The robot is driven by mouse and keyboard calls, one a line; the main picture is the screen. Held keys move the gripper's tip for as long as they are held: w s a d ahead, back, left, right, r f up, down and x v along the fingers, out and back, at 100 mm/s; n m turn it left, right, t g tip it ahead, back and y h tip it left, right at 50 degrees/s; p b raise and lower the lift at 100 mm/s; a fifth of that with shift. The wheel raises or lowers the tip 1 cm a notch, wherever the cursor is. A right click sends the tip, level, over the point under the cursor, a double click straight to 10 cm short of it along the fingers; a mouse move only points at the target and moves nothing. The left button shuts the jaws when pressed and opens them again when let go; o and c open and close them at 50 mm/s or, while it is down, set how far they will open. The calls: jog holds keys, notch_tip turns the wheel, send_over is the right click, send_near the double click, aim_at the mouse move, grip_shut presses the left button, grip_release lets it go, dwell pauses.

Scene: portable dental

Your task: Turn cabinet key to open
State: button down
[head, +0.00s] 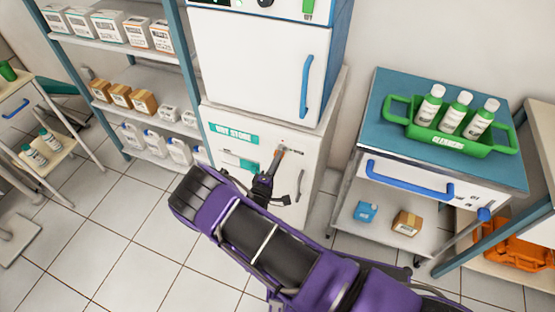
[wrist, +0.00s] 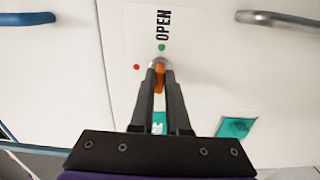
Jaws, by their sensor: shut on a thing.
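The white cabinet (head: 240,172) with a teal label reading "DRY STORE" stands below another white unit. An orange key (wrist: 159,80) sits in the round lock on its front. In the head view a bit of the orange key (head: 281,153) shows above my fingertips. My gripper (wrist: 160,72) is shut on the key, one dark finger on each side. In the wrist view a green dot (wrist: 161,47) and the word OPEN (wrist: 163,25) lie just above the lock; a red dot (wrist: 136,67) is to its left. The cabinet door looks closed.
The cabinet's metal handle (wrist: 285,20) is at upper right in the wrist view. A trolley (head: 505,172) carrying a green tray of bottles stands to the right, a stocked shelf unit (head: 184,70) to the left. Tiled floor (head: 120,245) is free at front left.

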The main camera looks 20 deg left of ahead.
jog(key=c, duration=0.9)
grip_release()
jog(key=s+a, duration=0.1)
jog(key=s, duration=1.6)
jog(key=shift+s+a+p, duration=0.2)
jog(key=shift+p, duration=0.15)
